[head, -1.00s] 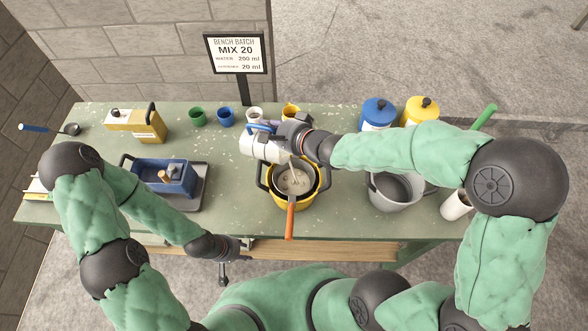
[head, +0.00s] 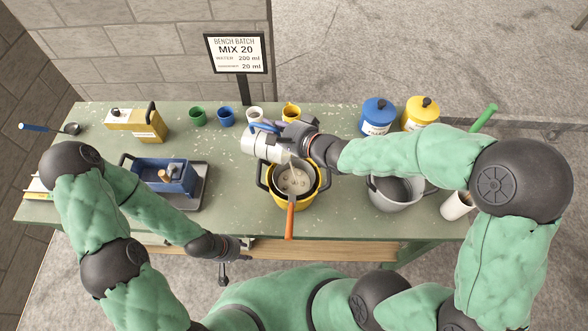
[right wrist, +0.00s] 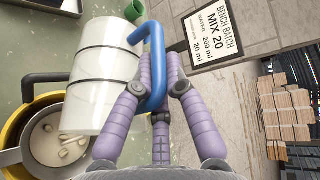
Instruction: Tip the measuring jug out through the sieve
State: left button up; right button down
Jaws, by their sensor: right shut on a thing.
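The white measuring jug (head: 259,144) with a blue handle (right wrist: 158,70) is held tilted on its side by my right gripper (head: 290,133). In the right wrist view the purple fingers (right wrist: 170,90) are closed around the handle. The jug is over the back left of the sieve (head: 296,176), which sits in the yellow bucket (head: 277,199) with its orange handle (head: 291,219) toward me. Pale lumps lie in milky liquid in the sieve, also seen in the right wrist view (right wrist: 62,142). My left gripper (head: 232,246) is at the table's front edge, empty; its jaws are unclear.
A grey bucket (head: 398,190) stands right of the yellow one. A blue box on a tray (head: 197,196) is at left. Several small cups line the back below the sign (head: 237,55). Blue (head: 377,112) and yellow (head: 420,110) canisters stand at back right.

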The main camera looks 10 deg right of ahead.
aim_at(256, 131)
jog(key=shift+w+a+r, duration=0.1)
jog(key=shift+w+a, duration=0.15)
jog(key=shift+a, duration=0.15)
jog(key=a, duration=0.1)
jog(key=w+a+f+g+h+b, duration=0.1)
jog(key=w+a+g+h+b, duration=0.1)
jog(key=shift+w+a+f+n, duration=0.1)
jog(key=shift+a+f+n, duration=0.2)
jog(key=shift+f, duration=0.1)
jog(key=shift+w+d+f+h+b, duration=0.1)
jog(key=shift+f+h+b, duration=0.15)
jog(key=shift+b, duration=0.5)
jog(key=shift+r, duration=0.25)
